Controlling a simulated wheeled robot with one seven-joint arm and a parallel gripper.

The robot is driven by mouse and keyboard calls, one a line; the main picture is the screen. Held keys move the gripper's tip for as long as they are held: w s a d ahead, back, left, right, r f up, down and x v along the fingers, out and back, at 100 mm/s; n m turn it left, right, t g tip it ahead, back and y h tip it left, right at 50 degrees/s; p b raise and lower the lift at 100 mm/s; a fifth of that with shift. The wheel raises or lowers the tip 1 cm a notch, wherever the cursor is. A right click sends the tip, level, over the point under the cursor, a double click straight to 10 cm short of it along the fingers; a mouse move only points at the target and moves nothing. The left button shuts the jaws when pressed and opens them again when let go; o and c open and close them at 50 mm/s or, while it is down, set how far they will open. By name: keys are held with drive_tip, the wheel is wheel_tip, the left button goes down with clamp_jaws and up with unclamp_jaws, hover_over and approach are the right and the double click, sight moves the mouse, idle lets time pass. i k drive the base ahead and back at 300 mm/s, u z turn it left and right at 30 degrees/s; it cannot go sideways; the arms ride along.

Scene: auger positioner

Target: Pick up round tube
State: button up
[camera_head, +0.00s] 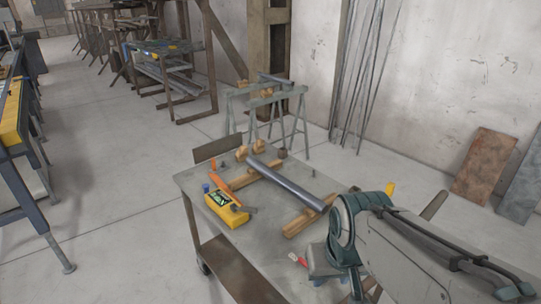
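A grey round tube (285,182) lies at a slant on a grey-topped worktable (262,240). It rests across two wooden supports, a near one (300,223) and a far one (243,181). Its near right end is close to my arm's wrist. My gripper (322,265) is at the end of my arm, low over the table's right side, to the right of and nearer than the tube. It appears apart from the tube. Its fingers cannot be made out, so its opening is unclear.
A yellow box (227,208), an orange item (221,171) and a red-handled tool (298,260) are on the table. Sawhorses (270,105) stand behind it. Long rods (355,85) lean on the wall. A workbench (20,135) is at the left, with open floor between.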

sight(320, 207)
drive_tip(key=u, duration=1.9)
drive_tip(key=i, duration=2.05)
drive_tip(key=z, duration=3.25)
drive_tip(key=i, duration=0.5)
drive_tip(key=z, duration=0.1)
